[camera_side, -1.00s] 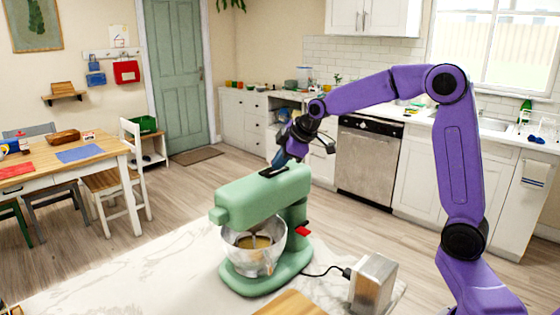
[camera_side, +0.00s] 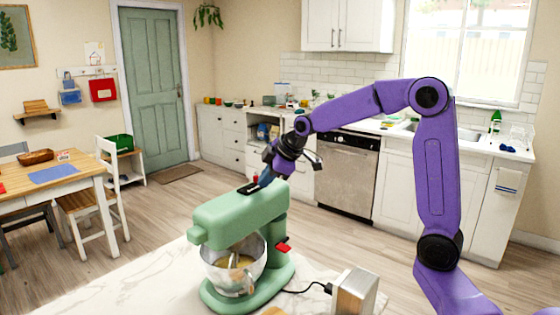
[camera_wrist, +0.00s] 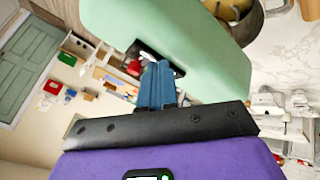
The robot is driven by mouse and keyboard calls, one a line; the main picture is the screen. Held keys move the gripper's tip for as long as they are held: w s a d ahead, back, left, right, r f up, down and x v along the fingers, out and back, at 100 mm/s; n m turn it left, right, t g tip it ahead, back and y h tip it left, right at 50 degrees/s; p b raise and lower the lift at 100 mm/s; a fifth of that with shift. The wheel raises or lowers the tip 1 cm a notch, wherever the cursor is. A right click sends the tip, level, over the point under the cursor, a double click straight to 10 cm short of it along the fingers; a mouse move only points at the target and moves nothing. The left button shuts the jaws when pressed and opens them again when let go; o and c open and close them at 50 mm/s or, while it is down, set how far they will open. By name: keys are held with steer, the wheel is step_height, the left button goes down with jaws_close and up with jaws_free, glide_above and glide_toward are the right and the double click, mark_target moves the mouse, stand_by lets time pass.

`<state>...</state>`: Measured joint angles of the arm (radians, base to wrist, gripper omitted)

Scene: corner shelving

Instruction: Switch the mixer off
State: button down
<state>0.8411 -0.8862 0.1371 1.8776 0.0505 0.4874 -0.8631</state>
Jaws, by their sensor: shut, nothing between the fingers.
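The green stand mixer (camera_side: 240,215) stands on the marble counter with its metal bowl (camera_side: 222,275) under the head. A black switch plate (camera_side: 248,188) with a small red knob (camera_side: 255,180) is on top of the head. The plate (camera_wrist: 172,64) and red knob (camera_wrist: 133,68) also show in the wrist view. A red lever (camera_side: 283,247) sticks out from the mixer's column. My gripper (camera_side: 264,180) is shut and empty, its blue fingertips (camera_wrist: 160,66) right at the plate, beside the knob. Whether they touch the knob I cannot tell.
A metal box (camera_side: 354,292) with a black cord to the mixer stands on the marble counter (camera_side: 150,275). A wooden board lies at the front edge. The dining table (camera_side: 55,182) and chairs are far left.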

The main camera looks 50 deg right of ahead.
steer(key=s+a+f+v, duration=0.1)
steer(key=v, duration=1)
steer(key=s+a+f+n+g+y, duration=0.15)
steer(key=s+a+f+g, duration=0.25)
steer(key=s+a+f, duration=0.6)
steer(key=s+a+f+g+h, duration=0.1)
steer(key=s+f, duration=0.2)
steer(key=s, duration=0.6)
steer(key=s+a+f+n+g, duration=0.1)
steer(key=s+f+g, duration=0.1)
steer(key=s, duration=0.7)
steer(key=shift+s+a+f+h, duration=0.2)
steer(key=shift+s+f+h, duration=0.2)
steer(key=shift+f, duration=0.2)
